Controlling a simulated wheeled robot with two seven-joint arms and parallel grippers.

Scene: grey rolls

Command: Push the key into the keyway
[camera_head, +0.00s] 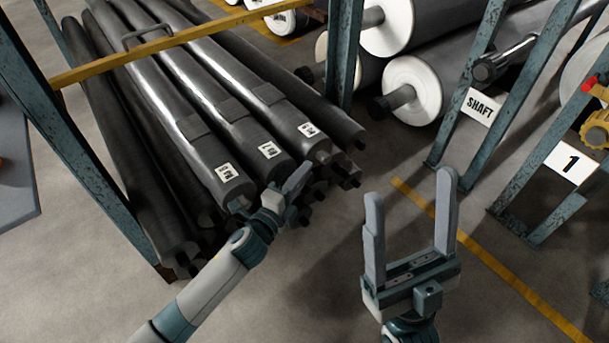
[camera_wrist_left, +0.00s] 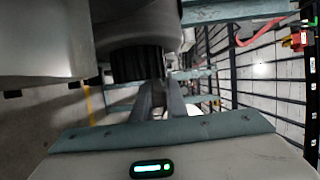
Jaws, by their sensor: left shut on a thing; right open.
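My left gripper (camera_head: 295,180) is at the near ends of the stacked grey rolls (camera_head: 215,135), close to the dark roll necks. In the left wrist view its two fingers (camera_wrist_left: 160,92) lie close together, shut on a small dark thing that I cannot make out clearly. A dark, ribbed round end (camera_wrist_left: 138,62) is just beyond and left of these fingers; I cannot tell whether they touch it. I cannot make out the key or keyway for certain. My right gripper (camera_head: 411,190) is open and empty, fingers pointing up, over the floor right of the stack.
A blue-grey rack post (camera_head: 345,50) and a yellow bar (camera_head: 150,48) stand around the stack. White-ended rolls (camera_head: 412,90) lie behind, near a "SHAFT" sign (camera_head: 478,106). A sign with "1" (camera_head: 571,163) is at right. The floor with a yellow line (camera_head: 490,262) is clear.

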